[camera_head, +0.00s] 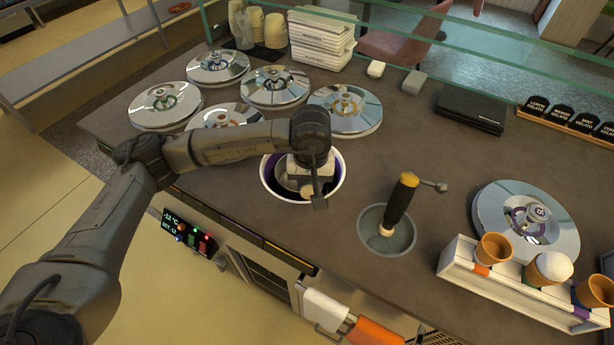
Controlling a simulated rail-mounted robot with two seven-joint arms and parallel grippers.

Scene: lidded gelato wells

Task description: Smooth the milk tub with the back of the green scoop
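An open tub (335,183) with a white rim and purple inner wall is sunk in the counter; I cannot read which flavour it is. My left gripper (308,192) points down into this tub and hides most of its inside. A small tan rounded piece shows at the fingers, but I cannot tell whether they grip it. No green scoop is recognisable. A scoop with a black and yellow handle (401,198) stands tilted in a round grey well (372,222) to the right, apart from the gripper. My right gripper is out of view.
Several shiny lids (274,86) cover wells at the back left. Another lid (515,205) lies at the right. A white rack (470,265) holds cones, one with a white ball (550,267). Stacked white boxes (320,40) stand behind. A glass rail crosses the back.

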